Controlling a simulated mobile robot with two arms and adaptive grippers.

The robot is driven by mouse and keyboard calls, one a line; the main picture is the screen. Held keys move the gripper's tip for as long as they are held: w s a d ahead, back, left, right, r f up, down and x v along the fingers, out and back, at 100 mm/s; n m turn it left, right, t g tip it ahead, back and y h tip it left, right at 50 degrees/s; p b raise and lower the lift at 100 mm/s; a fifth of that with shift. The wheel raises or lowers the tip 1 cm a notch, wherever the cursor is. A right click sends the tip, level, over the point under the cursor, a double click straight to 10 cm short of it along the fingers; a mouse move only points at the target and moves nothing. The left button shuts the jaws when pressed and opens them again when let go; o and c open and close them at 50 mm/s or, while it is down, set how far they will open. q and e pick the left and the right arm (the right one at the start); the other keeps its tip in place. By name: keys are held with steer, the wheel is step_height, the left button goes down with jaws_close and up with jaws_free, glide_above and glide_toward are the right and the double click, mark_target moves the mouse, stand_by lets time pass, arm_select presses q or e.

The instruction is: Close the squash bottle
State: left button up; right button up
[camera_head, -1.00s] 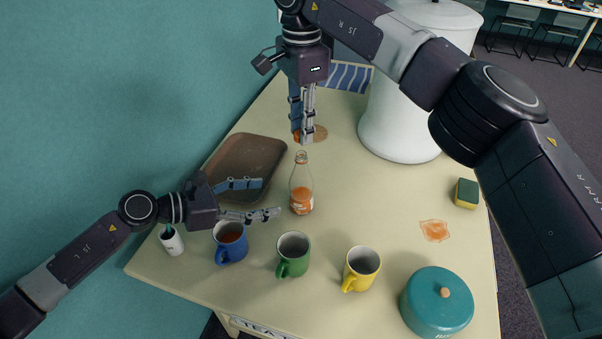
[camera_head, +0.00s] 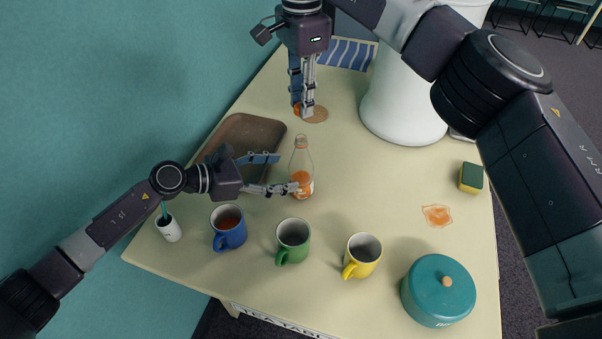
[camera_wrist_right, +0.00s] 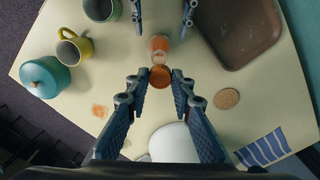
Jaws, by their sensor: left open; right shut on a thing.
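The squash bottle (camera_head: 302,171), clear glass with orange squash low in it, stands upright and uncapped on the table in the head view. In the right wrist view the bottle (camera_wrist_right: 159,43) shows just beyond the cap. My right gripper (camera_head: 302,112) is shut on the orange cap (camera_wrist_right: 160,77), held behind the bottle in the head view. My left gripper (camera_head: 286,172) is open and empty, its fingers pointing at the bottle from the left. Its lower fingertip overlaps the bottle's lower left side in the head view; I cannot tell whether they touch.
Blue (camera_head: 229,228), green (camera_head: 293,241) and yellow (camera_head: 362,255) mugs stand in front. A brown tray (camera_head: 233,126) lies behind my left gripper. A cork coaster (camera_head: 317,115), white urn (camera_head: 400,100), sponge (camera_head: 471,178), orange spill (camera_head: 437,216) and teal pot (camera_head: 438,291) are around.

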mark_target(301, 170)
arm_select(q)
steer(key=x, duration=0.6)
steer(key=shift+d, duration=0.2)
arm_select(e)
steer(key=shift+s, duration=0.1)
arm_select(q)
steer(key=shift+c, duration=0.5)
steer(key=c, duration=1.7)
arm_select(e)
steer(key=shift+f, duration=2.45)
steer(key=shift+f, duration=0.9)
arm_select(q)
jaws_close()
arm_select(e)
steer(key=shift+f, duration=0.55)
